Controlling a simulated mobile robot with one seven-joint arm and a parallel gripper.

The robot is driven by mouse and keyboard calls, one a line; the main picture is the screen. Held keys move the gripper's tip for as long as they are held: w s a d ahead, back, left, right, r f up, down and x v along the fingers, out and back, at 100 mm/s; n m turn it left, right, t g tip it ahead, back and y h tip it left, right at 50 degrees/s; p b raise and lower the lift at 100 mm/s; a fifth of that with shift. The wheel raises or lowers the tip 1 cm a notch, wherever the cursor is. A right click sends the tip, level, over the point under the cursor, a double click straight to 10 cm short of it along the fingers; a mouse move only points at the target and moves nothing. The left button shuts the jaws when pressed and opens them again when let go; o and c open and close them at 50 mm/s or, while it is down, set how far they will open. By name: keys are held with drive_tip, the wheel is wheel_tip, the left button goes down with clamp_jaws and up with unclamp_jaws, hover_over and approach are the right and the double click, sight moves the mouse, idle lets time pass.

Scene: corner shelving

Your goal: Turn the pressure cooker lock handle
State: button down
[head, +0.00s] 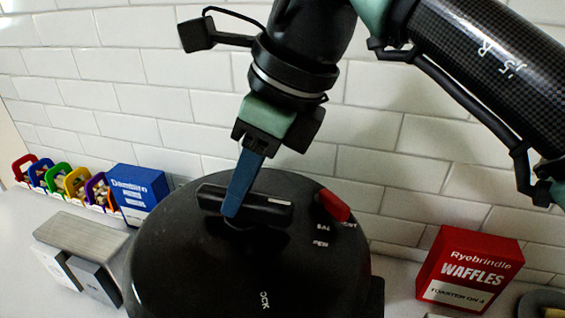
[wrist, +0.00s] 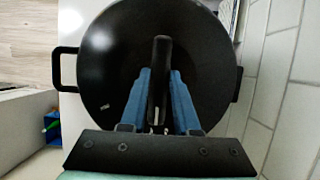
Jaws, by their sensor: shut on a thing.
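The black pressure cooker (head: 170,262) stands on the counter, its round lid filling the middle of the head view; it also shows in the wrist view (wrist: 105,60). The black lock handle (head: 275,208) is a bar across the lid's centre. My gripper (head: 232,210) comes down from above with its blue fingers on either side of the handle. In the wrist view the handle (wrist: 160,75) lies between the two fingers (wrist: 160,80), which are shut on it. A red knob (head: 333,205) sits near the lid's right rim, beside partly readable white lettering.
A red waffle box (head: 468,268) stands to the right. A blue box (head: 138,192) and a row of colourful holders (head: 75,182) stand at the left. A flat grey-topped item (head: 82,235) lies left of the cooker. A white tiled wall is close behind.

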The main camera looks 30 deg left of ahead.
drive_tip(key=c, duration=0.6)
unclamp_jaws()
drive_tip(key=shift+c, duration=0.2)
drive_tip(key=shift+r, duration=0.1)
drive_tip(key=v, duration=1.2)
drive_tip(key=shift+d+r+p, duration=0.15)
drive_tip(key=shift+r+p, duration=0.2)
